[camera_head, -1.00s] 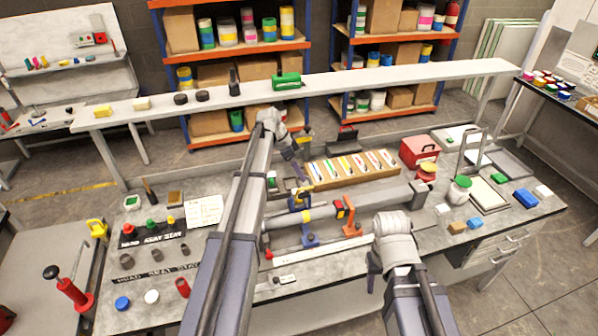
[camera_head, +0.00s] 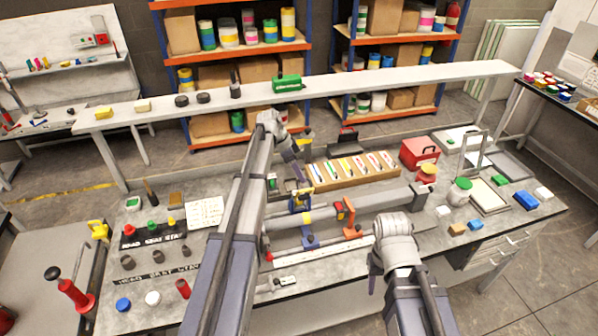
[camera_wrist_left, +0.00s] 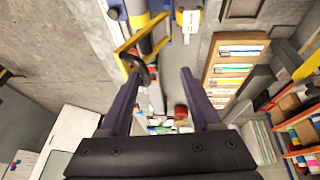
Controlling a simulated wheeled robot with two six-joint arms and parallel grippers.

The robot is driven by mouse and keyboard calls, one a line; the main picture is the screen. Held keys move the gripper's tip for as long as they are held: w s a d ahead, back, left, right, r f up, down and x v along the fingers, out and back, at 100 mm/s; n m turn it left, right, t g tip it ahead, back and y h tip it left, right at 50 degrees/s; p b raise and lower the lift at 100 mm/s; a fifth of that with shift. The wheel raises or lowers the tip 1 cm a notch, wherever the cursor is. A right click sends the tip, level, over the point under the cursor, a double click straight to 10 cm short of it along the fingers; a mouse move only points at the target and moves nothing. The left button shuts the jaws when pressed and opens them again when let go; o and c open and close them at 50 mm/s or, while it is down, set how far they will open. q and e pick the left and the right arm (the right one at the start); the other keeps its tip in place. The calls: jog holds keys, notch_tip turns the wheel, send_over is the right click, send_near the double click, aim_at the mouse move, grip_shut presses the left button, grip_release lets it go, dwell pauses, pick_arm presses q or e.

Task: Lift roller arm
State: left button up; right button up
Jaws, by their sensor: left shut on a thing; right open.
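The yellow roller arm (camera_head: 301,193) sits at a long grey cylinder (camera_head: 335,210) lying across blue and orange stands on the bench. My left gripper (camera_head: 300,178) is above it and shut on it; the grip itself is small and partly hidden in the head view. In the left wrist view, the yellow arm (camera_wrist_left: 128,46) with a dark rounded end lies by the left finger of my left gripper (camera_wrist_left: 160,76). The fingers stand apart there, and the contact is not clear. My right gripper (camera_head: 375,270) is open and empty near the bench's front side.
A wooden rack of coloured strips (camera_head: 350,172) stands just behind the cylinder, with a red box (camera_head: 418,152) to its right. A white jar with a green lid (camera_head: 459,191) stands at the right. A raised white shelf (camera_head: 370,80) spans the back. A ruler (camera_head: 322,247) lies in front.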

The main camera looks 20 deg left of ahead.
pick_arm(q)
jog(key=p+v, duration=0.6)
jog(key=v, duration=0.1)
jog(key=shift+a, duration=0.1)
jog(key=shift+s, duration=0.1)
jog(key=s+d+f+n+g+y+b, duration=0.2)
jog(key=s+d+f+n+b, duration=0.1)
jog(key=s+d+f+b, duration=1.05)
jog(key=s+d+f+n+y+b, duration=0.1)
jog(key=s+d+f+b, duration=0.3)
jog(key=s, duration=0.5)
jog(key=s+d+f+n+y+b, duration=0.2)
jog(key=s+d+f+n+b, duration=0.1)
jog(key=s, duration=0.6)
notch_tip(320, 180, down, 3)
jog(key=d+b, duration=0.1)
jog(key=d, duration=0.1)
jog(key=shift+d+y, duration=0.3)
jog(key=shift+d, duration=0.1)
